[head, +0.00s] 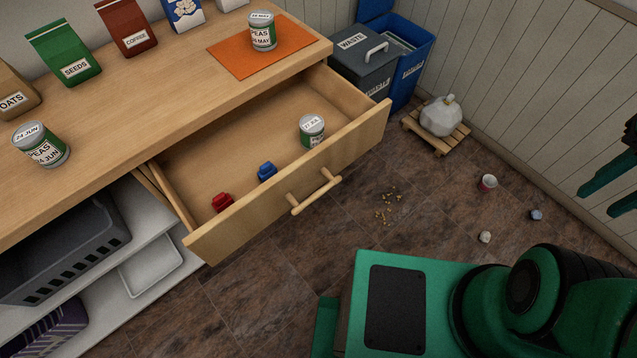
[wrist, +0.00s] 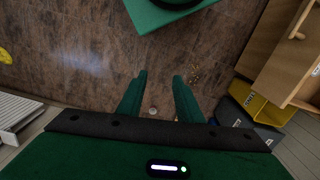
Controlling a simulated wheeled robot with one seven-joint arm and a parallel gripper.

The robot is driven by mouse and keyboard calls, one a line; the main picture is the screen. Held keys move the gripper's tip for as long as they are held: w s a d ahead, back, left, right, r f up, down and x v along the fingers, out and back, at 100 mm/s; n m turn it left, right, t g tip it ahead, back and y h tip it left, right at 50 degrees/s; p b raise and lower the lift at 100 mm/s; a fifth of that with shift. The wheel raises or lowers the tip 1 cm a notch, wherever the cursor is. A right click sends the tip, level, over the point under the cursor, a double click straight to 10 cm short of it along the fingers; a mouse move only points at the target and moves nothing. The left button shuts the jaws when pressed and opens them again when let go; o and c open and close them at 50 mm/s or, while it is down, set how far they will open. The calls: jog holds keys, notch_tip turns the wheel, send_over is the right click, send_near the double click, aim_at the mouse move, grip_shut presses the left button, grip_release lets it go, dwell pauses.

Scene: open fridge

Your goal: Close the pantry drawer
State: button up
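The pantry drawer (head: 290,187) is pulled well out of the wooden counter in the head view. Its bar handle (head: 315,192) is on the front panel. Inside are a peas can (head: 311,130) near the right end, a blue item (head: 267,171) and a red item (head: 222,202) along the front. In the wrist view, wooden furniture with a handle (wrist: 298,28) shows at the upper right. My gripper (wrist: 160,80) is open and empty above the floor. It also shows at the right edge of the head view (head: 608,188), well apart from the drawer.
The counter (head: 120,100) holds packets, cans and an orange mat (head: 235,60).

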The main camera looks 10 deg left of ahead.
jog(key=shift+a, duration=0.1)
jog(key=w+a+f+n+g+y, duration=0.1)
jog(key=w+a+f+n, duration=0.2)
jog(key=w+a+f, duration=0.4)
jog(key=n+g+y, duration=0.3)
jog(key=g+y, duration=0.4)
jog(key=y, duration=0.5)
send_near(325, 191)
jog(key=x, duration=1.3)
